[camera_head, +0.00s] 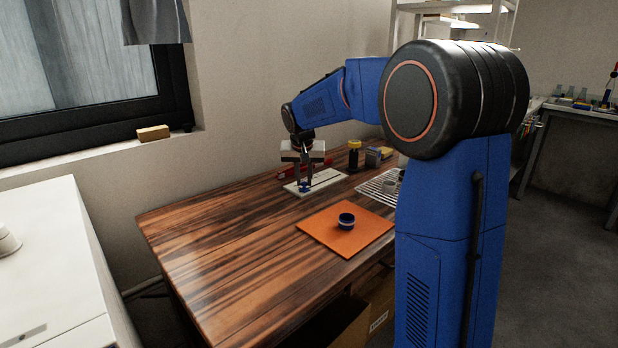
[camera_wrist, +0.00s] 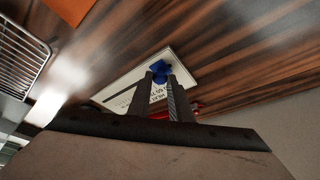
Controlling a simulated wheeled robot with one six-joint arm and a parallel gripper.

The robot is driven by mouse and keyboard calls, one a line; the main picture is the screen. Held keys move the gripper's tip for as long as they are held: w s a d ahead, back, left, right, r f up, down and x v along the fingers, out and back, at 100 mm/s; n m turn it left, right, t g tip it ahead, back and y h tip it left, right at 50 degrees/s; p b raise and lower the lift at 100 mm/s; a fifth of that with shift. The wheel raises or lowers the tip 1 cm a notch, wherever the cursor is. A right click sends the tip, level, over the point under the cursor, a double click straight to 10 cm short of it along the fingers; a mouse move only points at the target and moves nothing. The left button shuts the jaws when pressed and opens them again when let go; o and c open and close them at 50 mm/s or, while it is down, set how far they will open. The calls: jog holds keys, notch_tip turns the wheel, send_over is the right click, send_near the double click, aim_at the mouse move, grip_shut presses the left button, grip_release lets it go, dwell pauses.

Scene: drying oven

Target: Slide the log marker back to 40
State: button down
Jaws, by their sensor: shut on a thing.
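The log marker (camera_wrist: 160,72) is a small blue piece on a white board (camera_wrist: 185,73) with dark printed text and a dark slot. In the head view the board (camera_head: 329,178) lies on the wooden table, and the blue marker (camera_head: 304,188) is at its near left end. My gripper (camera_head: 304,182) points down over that end. In the wrist view my gripper (camera_wrist: 162,80) has its two dark fingers shut on the blue marker. The fingers hide part of the printing, and I cannot read which number the marker stands at.
A red item (camera_head: 291,172) lies just behind the board. The table's left part (camera_head: 210,235) is clear.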

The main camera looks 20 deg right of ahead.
jog(key=shift+s+a, duration=0.1)
jog(key=shift+a, duration=0.1)
jog(key=c, duration=1.6)
grip_release()
jog(key=shift+a, duration=0.1)
jog(key=v, duration=1.7)
jog(key=shift+r, duration=0.25)
